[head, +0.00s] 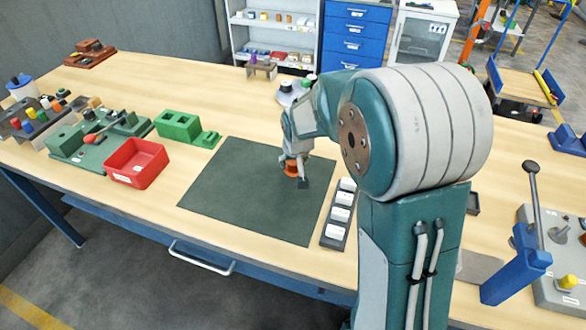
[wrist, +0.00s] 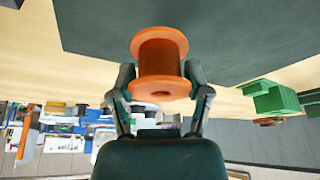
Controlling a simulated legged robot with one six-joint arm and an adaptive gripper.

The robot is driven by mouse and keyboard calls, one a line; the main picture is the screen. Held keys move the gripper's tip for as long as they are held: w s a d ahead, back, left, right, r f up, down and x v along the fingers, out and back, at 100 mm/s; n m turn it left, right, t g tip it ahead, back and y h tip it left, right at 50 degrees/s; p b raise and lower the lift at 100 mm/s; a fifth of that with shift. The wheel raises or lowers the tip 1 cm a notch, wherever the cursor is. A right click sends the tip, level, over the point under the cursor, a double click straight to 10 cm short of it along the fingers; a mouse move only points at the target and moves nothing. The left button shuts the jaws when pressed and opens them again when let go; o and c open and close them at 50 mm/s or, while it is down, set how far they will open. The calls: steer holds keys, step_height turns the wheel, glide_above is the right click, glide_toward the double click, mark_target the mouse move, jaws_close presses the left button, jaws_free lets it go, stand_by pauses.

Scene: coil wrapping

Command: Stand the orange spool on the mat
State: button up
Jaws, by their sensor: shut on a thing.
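The orange spool (wrist: 160,52) is between the two fingers of my gripper (wrist: 160,75), which is shut on it. In the wrist view its two flanges and narrower core show, with a hole in the flange nearer my palm. Its axis looks roughly upright. In the head view the spool (head: 291,168) shows as a small orange patch under my gripper (head: 294,172), over the right part of the dark green mat (head: 240,195). I cannot tell whether the spool touches the mat. The mat also shows in the wrist view (wrist: 230,40).
A blue lever device (head: 515,265) is at the right. The mat's left and front parts are clear.

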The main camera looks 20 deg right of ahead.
mark_target(293, 178)
steer(key=shift+w+f, duration=0.25)
steer(key=shift+f, duration=1.6)
steer(key=o, duration=1.2)
steer(key=shift+c, duration=0.2)
steer(key=v, duration=1.2)
steer(key=s+r, duration=0.3)
steer(key=s, duration=0.9)
steer(key=s+r+t, duration=0.1)
steer(key=s+r, duration=0.3)
steer(key=s, duration=0.8)
steer(key=shift+r+n, duration=0.3)
